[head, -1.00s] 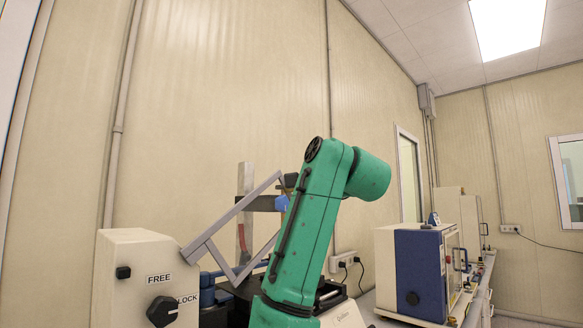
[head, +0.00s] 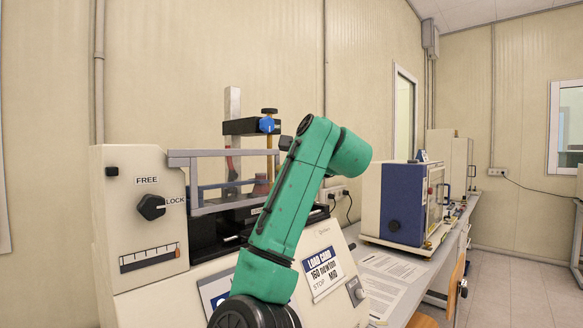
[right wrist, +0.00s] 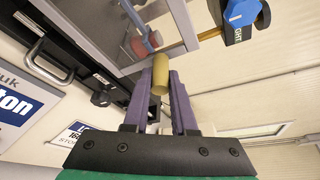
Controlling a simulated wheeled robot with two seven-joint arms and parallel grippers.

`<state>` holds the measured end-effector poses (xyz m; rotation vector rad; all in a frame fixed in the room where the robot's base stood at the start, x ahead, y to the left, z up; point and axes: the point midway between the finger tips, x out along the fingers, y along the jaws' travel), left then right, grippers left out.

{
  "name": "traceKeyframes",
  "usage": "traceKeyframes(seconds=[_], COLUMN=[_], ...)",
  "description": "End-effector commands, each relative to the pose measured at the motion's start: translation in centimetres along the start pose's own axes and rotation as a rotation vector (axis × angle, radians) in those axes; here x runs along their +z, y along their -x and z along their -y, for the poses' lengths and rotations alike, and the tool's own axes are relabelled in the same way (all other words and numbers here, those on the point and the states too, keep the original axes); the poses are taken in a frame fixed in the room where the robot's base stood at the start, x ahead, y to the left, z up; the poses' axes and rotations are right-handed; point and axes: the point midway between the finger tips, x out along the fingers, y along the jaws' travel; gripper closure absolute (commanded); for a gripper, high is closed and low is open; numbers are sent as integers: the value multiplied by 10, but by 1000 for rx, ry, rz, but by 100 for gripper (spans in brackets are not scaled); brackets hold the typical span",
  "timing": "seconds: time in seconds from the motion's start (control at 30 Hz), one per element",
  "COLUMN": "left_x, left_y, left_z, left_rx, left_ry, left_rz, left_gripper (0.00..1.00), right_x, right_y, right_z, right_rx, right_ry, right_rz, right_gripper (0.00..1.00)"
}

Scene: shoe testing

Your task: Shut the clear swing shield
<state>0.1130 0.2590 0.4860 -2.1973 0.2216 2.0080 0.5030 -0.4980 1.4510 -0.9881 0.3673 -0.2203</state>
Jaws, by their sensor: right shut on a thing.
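The clear swing shield (head: 228,154) has a grey frame and sits over the machine bed in the head view, its top bar nearly level. Its frame and clear panel also fill the upper part of the right wrist view (right wrist: 112,62). A tan cylindrical handle (right wrist: 160,84) stands at the frame's edge. My right gripper (right wrist: 167,80) is shut on this handle, one purple finger on each side. In the head view my green right arm covers the shield's right end, and the handle cannot be made out there. My left gripper is not in view.
The cream machine (head: 138,235) has a FREE/LOCK knob (head: 151,206) left of the shield. A post with a black clamp (head: 240,127) and blue knob rises behind the shield. A blue-and-white instrument (head: 396,203) stands on the bench to the right.

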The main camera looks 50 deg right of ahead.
Motion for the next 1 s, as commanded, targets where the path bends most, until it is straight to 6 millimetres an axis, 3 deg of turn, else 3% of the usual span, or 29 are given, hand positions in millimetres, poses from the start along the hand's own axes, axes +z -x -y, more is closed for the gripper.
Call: traceKeyframes(seconds=[0.4, 0.43, 0.5, 0.83, 1.0], left_x=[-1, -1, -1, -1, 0], left_y=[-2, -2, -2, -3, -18], left_z=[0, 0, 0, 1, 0], left_rx=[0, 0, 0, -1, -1], left_ry=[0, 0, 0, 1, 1], left_rz=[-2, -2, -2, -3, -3], left_gripper=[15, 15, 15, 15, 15], right_x=[-2, -2, -2, -2, -3], right_y=[-2, -2, -2, 1, 30], right_z=[-7, -7, -6, -4, -7], right_rx=[16, 16, 14, 7, 2], right_ry=[-2, -2, -1, -1, -2], right_rz=[-3, -3, -3, -1, 1], right_gripper=[100, 64, 45, 45, 45])
